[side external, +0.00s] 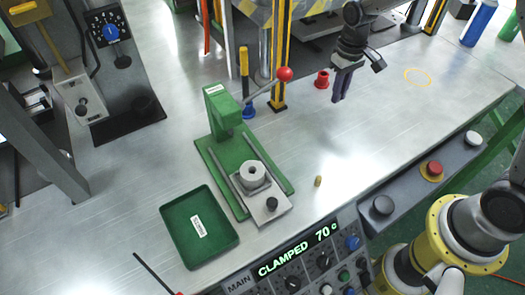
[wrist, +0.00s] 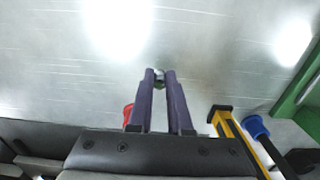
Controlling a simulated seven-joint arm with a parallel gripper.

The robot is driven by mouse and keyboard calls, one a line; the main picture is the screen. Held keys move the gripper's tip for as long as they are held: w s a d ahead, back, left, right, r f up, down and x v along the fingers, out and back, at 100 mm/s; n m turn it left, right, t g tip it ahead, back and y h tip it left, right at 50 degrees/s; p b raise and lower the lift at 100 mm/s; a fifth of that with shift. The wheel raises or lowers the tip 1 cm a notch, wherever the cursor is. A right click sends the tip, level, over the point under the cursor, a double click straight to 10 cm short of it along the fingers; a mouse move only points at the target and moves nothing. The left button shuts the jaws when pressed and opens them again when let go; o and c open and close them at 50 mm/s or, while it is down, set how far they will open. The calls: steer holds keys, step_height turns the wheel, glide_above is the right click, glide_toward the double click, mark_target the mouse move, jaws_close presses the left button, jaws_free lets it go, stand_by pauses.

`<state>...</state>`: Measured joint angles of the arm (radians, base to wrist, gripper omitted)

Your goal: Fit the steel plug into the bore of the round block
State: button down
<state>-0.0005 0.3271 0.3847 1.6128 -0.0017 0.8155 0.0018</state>
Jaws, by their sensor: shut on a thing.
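My gripper (side external: 338,97) hangs over the far right part of the bench, well to the right of and behind the round block. Its purple fingers also show in the wrist view (wrist: 160,78), shut on a small shiny piece, seemingly the steel plug (wrist: 159,77), at their tips. The fingers hide most of the plug, and it cannot be made out in the side view. The grey round block (side external: 252,174), its dark bore facing up, sits on a plate of the green clamp fixture (side external: 216,158).
A red-knobbed lever (side external: 284,74) rises behind the fixture. A small brass pin (side external: 318,181) and a green tray (side external: 217,246) flank the fixture.

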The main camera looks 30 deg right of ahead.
steer(key=shift+s+f, duration=0.1)
steer(key=shift+s, duration=0.25)
steer(key=s, duration=0.1)
steer(key=s+a, duration=0.1)
steer(key=s, duration=0.1)
steer(key=shift+s+a+r, duration=0.1)
steer(key=shift+a+r, duration=0.05)
steer(key=shift+r, duration=0.25)
steer(key=s+a+r+n, duration=0.3)
steer(key=s+a+r, duration=0.2)
steer(key=s+a, duration=0.25)
steer(key=s+a+r+n, duration=0.2)
steer(key=s+a+r, duration=0.2)
steer(key=s+a, duration=0.3)
glide_above(285, 163)
steer(key=s, duration=0.1)
steer(key=f, duration=0.8)
steer(key=shift+d+f, duration=0.2)
steer(key=shift+d, duration=0.1)
steer(key=shift+w+a+f, duration=0.3)
steer(key=shift+w+f, duration=0.15)
steer(key=shift+f, duration=1.75)
